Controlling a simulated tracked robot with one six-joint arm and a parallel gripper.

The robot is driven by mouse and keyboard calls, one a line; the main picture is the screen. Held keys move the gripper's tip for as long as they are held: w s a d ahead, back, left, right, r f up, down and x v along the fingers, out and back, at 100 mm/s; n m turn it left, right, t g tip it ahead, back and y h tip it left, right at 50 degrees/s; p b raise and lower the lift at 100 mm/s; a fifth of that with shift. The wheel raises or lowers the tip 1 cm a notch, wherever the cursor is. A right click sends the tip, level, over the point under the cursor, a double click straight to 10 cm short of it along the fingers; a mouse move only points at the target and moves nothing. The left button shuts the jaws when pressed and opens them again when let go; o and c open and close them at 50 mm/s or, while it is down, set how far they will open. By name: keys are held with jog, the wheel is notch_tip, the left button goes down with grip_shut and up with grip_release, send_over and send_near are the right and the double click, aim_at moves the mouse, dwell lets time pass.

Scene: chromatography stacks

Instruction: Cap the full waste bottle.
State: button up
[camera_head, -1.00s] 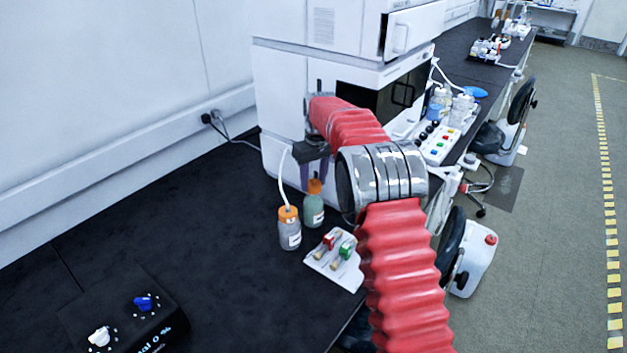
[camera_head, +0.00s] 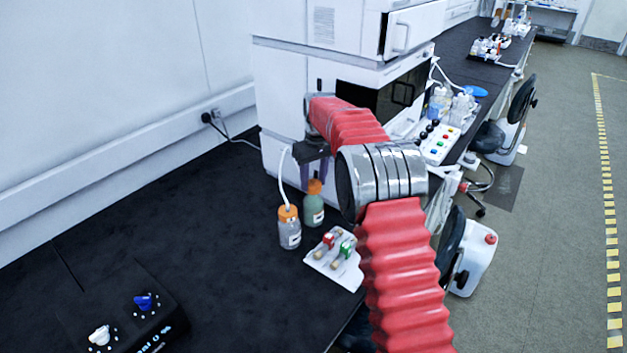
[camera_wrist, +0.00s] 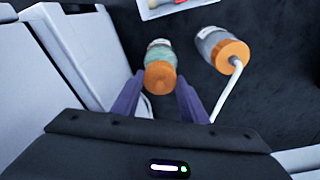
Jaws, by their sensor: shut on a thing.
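A bottle with green contents (camera_head: 313,211) stands upright on the black bench, below my gripper (camera_head: 315,176). An orange cap (camera_head: 314,187) is at the top of this bottle, in line with its neck; I cannot tell how tightly it sits. In the wrist view my gripper's purple fingers (camera_wrist: 158,92) are on both sides of the orange cap (camera_wrist: 160,77) and shut on it, with the green bottle (camera_wrist: 160,51) beyond. A second bottle (camera_head: 289,236) with grey contents stands to the left, with an orange lid (camera_head: 288,214) and a white tube (camera_head: 283,178) running into it.
A white tray (camera_head: 350,280) with red and green-topped items lies in front of the bottles. A white instrument (camera_head: 283,100) stands close behind my gripper. A black box (camera_head: 122,318) with blue and white knobs is at the lower left. The bench between is clear.

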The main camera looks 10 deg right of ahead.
dwell(0.3)
jog(key=o, duration=1.1)
jog(key=shift+o, duration=0.3)
jog(key=o, duration=0.4)
jog(key=shift+r, duration=0.1)
jog(key=shift+r, duration=3.4)
grip_shut()
